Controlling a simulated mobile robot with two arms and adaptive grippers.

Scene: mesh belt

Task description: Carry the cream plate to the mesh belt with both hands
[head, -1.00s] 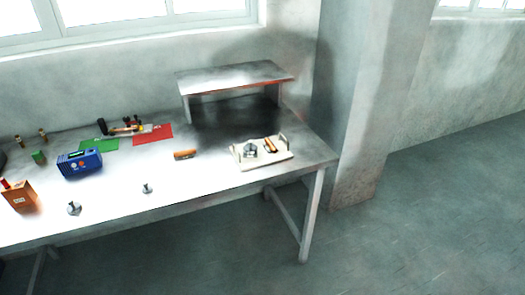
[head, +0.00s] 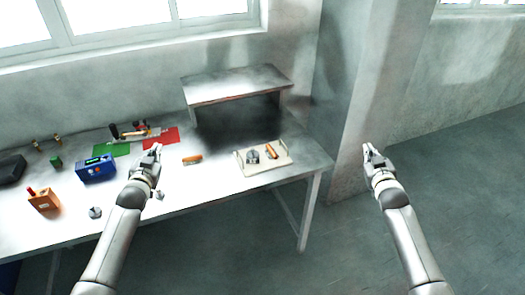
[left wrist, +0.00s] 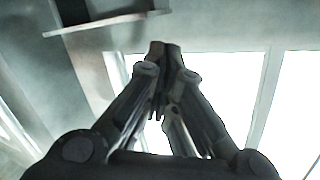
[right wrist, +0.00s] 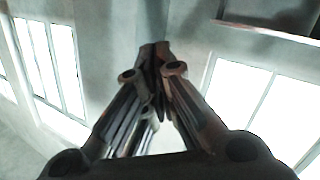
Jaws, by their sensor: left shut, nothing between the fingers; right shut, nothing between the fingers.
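The cream plate (head: 264,170) lies flat near the right end of the workbench, with a handle at each short side. A grey metal part (head: 252,157) and an orange-and-dark item (head: 271,151) lie on it. My left gripper (head: 154,150) is raised left of the plate, apart from it; its fingers are together and empty, as the left wrist view (left wrist: 163,48) also shows. My right gripper (head: 370,150) is right of the plate, beyond the bench end, shut and empty, also in the right wrist view (right wrist: 153,48). I cannot make out a mesh belt.
A raised shelf (head: 237,84) stands behind the plate. A concrete pillar (head: 350,110) rises right of the bench (head: 215,184). An orange-handled item (head: 192,159), red mat (head: 164,135), green mat (head: 108,150), blue box (head: 96,168) and orange box (head: 43,200) lie leftward. Floor at right is clear.

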